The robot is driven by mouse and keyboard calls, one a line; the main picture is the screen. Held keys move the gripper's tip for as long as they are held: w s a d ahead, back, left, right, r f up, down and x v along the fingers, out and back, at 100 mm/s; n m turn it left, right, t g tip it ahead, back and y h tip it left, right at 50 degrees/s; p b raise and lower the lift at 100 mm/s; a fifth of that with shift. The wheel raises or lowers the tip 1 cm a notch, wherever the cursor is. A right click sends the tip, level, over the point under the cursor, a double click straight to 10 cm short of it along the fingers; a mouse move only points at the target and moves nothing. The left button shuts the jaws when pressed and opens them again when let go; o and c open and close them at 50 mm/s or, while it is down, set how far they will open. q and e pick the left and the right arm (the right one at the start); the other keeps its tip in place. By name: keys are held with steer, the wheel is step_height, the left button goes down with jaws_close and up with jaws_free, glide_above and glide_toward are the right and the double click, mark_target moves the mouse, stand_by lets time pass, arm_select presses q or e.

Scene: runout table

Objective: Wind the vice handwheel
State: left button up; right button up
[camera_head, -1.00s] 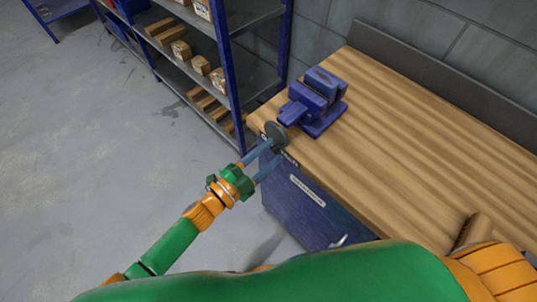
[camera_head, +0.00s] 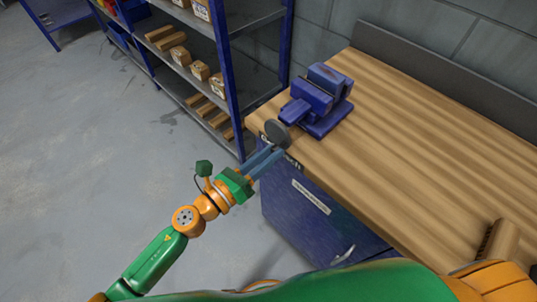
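The blue vice (camera_head: 322,98) stands on the left end of the wooden workbench (camera_head: 420,150). Its grey round handwheel (camera_head: 277,132) faces out past the bench's front left edge. My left gripper (camera_head: 277,153) reaches up from the lower left with its two blue-grey fingers pointing at the handwheel. The fingertips are just below the wheel's lower rim, with a narrow gap showing between them. I cannot tell whether they touch the wheel. My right gripper is not in view.
A blue shelf rack (camera_head: 225,75) with cartons and wooden blocks stands left of the bench. A blue cabinet (camera_head: 310,220) is under the bench front. Grey floor (camera_head: 90,170) is open at left.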

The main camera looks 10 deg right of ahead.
arm_select(q)
jaws_close()
steer(key=shift+r+n+p, duration=0.4)
steer(key=shift+n+p, duration=0.25)
steer(key=shift+n, duration=0.15)
steer(key=shift+r+n, duration=0.15)
steer(key=shift+n, duration=0.35)
steer(key=shift+w+n+p, duration=0.1)
steer(key=shift+n+p, duration=0.2)
steer(key=shift+n, duration=0.1)
steer(key=shift+w+a+r+n+p, duration=0.1)
steer(key=shift+r+n+p, duration=0.25)
steer(key=shift+n+p, duration=0.55)
steer(key=shift+w+n, duration=0.1)
steer(key=shift+n, duration=0.6)
